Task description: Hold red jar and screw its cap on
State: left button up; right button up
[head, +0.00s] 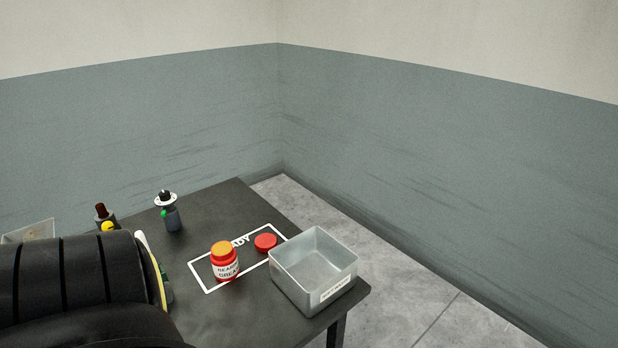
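The red jar (225,261) stands upright on the dark table, inside a white painted rectangle. Its white label reads as bearing grease, and its top shows orange-yellow with no cap on it. A round red cap (265,242) lies flat on the table to the right of the jar, apart from it, near the rectangle's right end and the grey bin. Neither of my grippers shows in the head view.
An open grey metal bin (313,273) with a label stands at the table's right corner. A grey bottle-like item (170,212) with a white collar and a dark red-topped item (104,217) stand at the left. A large black rounded shape hides the table's lower left.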

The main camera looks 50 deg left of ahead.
aim_at(223, 258)
jog(key=i, duration=0.9)
jog(key=u, duration=3.4)
